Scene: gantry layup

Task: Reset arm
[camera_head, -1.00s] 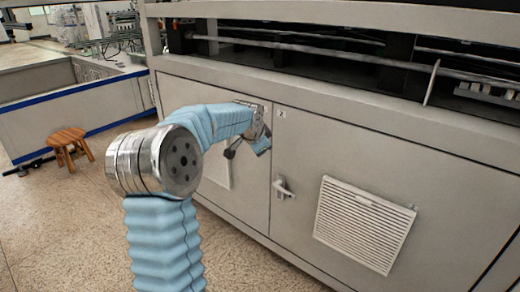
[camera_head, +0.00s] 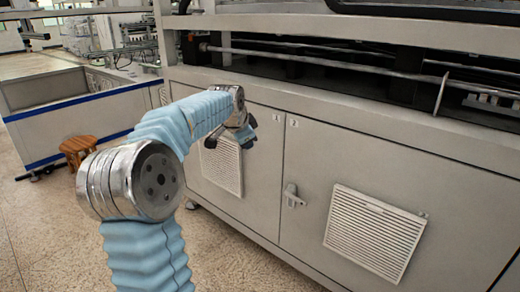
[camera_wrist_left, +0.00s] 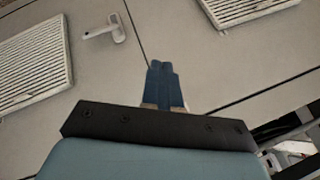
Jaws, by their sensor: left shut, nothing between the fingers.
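My left arm, in pale blue sleeves with a metal joint, reaches in from the lower left of the head view. Its gripper (camera_head: 246,131) is small there, in front of the grey cabinet (camera_head: 262,165), beside the left vent grille (camera_head: 222,168). In the left wrist view the blue fingers (camera_wrist_left: 162,82) are together with nothing between them, in front of the cabinet doors. They appear apart from the cabinet, though the exact gap cannot be told. My right gripper is not in view.
A door handle (camera_head: 292,196) sticks out right of my gripper, and a second vent grille (camera_head: 374,232) is further right. A wooden stool (camera_head: 77,150) stands at the left near a low bench with blue edging (camera_head: 75,105). Speckled floor lies open at lower left.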

